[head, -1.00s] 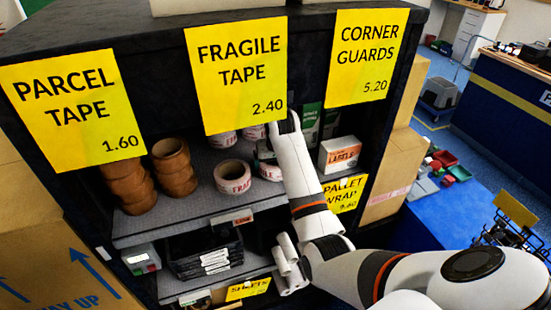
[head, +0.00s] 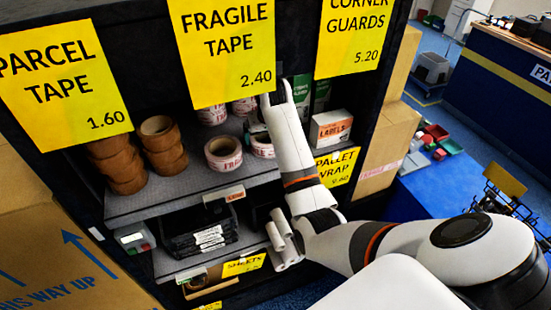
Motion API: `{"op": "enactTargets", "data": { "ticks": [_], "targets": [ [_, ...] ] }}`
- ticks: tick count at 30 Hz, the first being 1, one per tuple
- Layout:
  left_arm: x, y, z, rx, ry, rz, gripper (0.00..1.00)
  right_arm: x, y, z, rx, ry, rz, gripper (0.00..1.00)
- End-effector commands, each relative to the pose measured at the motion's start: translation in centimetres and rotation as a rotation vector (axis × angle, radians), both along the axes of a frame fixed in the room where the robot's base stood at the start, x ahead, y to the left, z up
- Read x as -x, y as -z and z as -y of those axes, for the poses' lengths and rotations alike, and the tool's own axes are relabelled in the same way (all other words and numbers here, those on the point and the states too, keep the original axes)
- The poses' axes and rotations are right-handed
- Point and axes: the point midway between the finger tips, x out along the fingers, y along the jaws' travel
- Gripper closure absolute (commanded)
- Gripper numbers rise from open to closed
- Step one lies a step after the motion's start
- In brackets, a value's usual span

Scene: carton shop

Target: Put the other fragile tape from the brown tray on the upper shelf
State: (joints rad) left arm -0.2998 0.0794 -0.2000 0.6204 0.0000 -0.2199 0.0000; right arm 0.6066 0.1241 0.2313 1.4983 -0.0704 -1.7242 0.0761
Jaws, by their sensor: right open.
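Two white rolls of fragile tape with red print stand at the front of the upper shelf (head: 190,192): one roll (head: 223,153) near the middle, and another (head: 262,147) right of it, partly hidden by my right arm. More such rolls (head: 212,115) sit behind, under the fragile tape sign (head: 226,50). My right gripper (head: 276,94) is open at the shelf's upper opening, right of the back rolls, its fingers pointing up in the picture. I see nothing between its fingers. No brown tray can be made out. My left gripper is out of view.
Brown parcel tape stacks (head: 163,145) stand left on the shelf. A labels box (head: 331,128) and green-white boxes stand right of my gripper. Below are black packs (head: 200,235) and white rolls (head: 283,240). Cartons (head: 385,140) flank the rack.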

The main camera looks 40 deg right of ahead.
Motion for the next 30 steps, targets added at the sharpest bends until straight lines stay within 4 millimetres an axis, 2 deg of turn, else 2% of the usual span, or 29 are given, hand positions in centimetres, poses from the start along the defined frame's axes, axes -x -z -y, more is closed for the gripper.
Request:
{"op": "enactTargets", "data": {
  "ticks": [1, 12, 16, 18, 24, 30],
  "targets": [
    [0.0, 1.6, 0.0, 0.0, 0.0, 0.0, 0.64, 0.3, -0.4, -0.1, 0.003, 0.0, 0.01, 0.0],
    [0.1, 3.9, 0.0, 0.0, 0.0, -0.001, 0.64, 7.5, -0.2, -2.8, 0.001, -0.001, 0.003, 0.0],
    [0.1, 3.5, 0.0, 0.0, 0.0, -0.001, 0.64, 9.6, -0.6, -3.7, -0.001, 0.0, 0.0, 0.0],
    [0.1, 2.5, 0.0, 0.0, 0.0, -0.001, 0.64, 10.4, -0.9, -4.0, -0.001, 0.0, -0.002, 0.0],
    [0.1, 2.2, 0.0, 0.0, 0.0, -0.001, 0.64, 11.5, -0.7, -4.4, 0.0, 0.0, 0.0, 0.0],
    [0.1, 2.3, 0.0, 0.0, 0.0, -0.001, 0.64, 11.5, -0.6, -4.4, 0.0, 0.0, 0.0, 0.0]
  ]
}}
